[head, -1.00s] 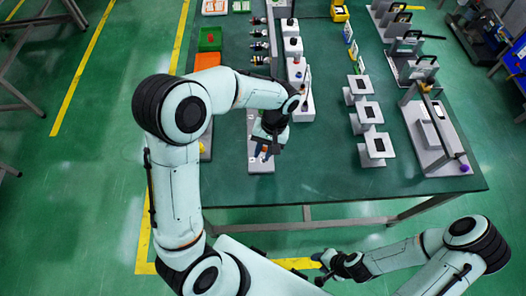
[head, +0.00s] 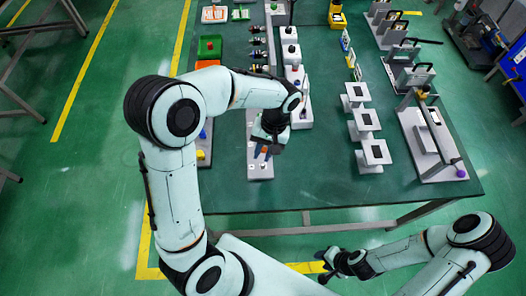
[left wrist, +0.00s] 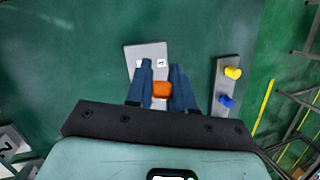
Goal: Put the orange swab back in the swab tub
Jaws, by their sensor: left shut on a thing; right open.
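The orange swab (left wrist: 162,90) shows as a short orange piece between the dark fingers of my left gripper (left wrist: 161,82) in the left wrist view. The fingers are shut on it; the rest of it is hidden. In the head view my left gripper (head: 265,150) is above a light grey plate (head: 260,172) near the table's front left part. The same plate (left wrist: 147,52) lies behind the fingers in the wrist view. My right gripper (head: 326,264) is open, off the table's front edge. I cannot pick out the swab tub with certainty.
A grey strip with a yellow knob (left wrist: 233,72) and a blue knob (left wrist: 225,100) stands beside the plate. A green bin (head: 210,47) stands farther back. White stands (head: 366,118) are right of the clear middle table (head: 325,165).

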